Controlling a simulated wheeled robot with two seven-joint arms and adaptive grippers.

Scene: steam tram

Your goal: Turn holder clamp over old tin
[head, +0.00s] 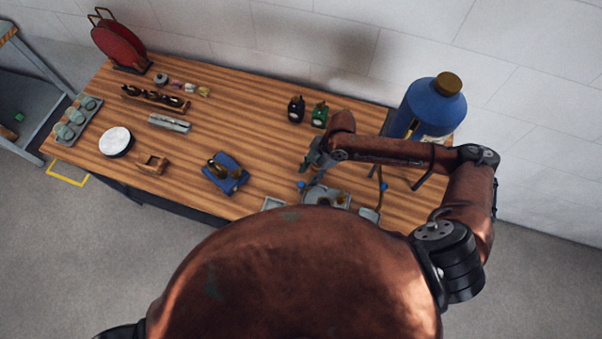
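My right arm reaches in from the right over the workbench. Its gripper (314,163) points down at the bench just above a grey metal fixture (325,196) with small blue knobs. I cannot tell whether the fingers are open or touch anything. A thin stand (381,187) with a blue tip rises beside the fixture, partly behind my forearm. Which of these parts is the holder clamp, and which the old tin, is too small to tell. My own body hides the near edge there. My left gripper is out of view.
The wooden bench (255,150) also holds a large blue bottle (433,106), two small bottles (297,109), a blue tray (225,171), a wooden block (153,163), a white round dish (115,141) and a red disc (119,44). The bench middle is mostly clear. A wall stands behind.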

